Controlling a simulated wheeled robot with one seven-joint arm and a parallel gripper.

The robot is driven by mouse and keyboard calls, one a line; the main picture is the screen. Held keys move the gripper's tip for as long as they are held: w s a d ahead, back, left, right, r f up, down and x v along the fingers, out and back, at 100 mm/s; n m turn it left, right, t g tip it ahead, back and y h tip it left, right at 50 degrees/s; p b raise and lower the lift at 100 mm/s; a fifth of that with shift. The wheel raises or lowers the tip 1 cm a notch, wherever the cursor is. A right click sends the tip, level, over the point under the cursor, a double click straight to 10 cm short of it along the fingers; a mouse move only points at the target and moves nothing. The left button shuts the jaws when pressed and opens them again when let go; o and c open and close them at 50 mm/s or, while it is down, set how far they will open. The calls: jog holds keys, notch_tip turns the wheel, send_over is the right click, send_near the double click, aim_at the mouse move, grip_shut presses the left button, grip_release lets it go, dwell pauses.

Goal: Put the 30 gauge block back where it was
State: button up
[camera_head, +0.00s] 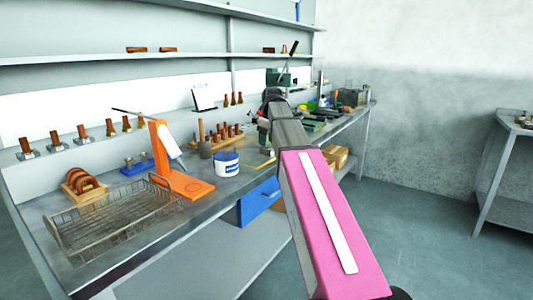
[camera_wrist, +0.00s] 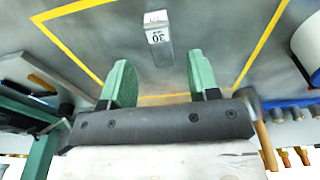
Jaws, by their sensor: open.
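The 30 gauge block (camera_wrist: 158,38) is a small grey metal block with "30" printed in black on a white face. In the wrist view it stands on the grey bench top, inside a yellow outline (camera_wrist: 266,40). My gripper (camera_wrist: 160,75) has two green fingers, spread apart and empty. The block shows beyond the fingertips, roughly in line with the gap between them, and no finger appears to touch it. In the head view my arm hides the gripper, and I cannot make out the block. A bit of yellow line (camera_head: 264,164) shows left of my arm.
A white tub (camera_head: 226,164) stands on the bench near the yellow line and shows at the wrist view's right edge (camera_wrist: 310,42). An orange stand (camera_head: 185,182) and wire rack (camera_head: 110,222) are further left. Dark tools (camera_wrist: 30,100) lie left in the wrist view.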

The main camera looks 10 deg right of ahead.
aim_at(267, 149)
jog(key=shift+w+a+f, duration=0.1)
jog(key=shift+a+f, duration=0.05)
jog(key=shift+f, duration=1)
jog(key=shift+w+a+f, duration=0.1)
jog(key=shift+a+f, duration=0.05)
jog(key=shift+f, duration=1)
grip_shut()
jog(key=shift+r, duration=0.15)
jog(key=shift+r, duration=0.6)
notch_tip(267, 149, up, 2)
jog(key=shift+r, duration=0.25)
jog(key=s+a+r, duration=0.7)
jog(key=a, duration=0.1)
jog(key=shift+s+a, duration=0.2)
jog(key=shift+a, duration=0.05)
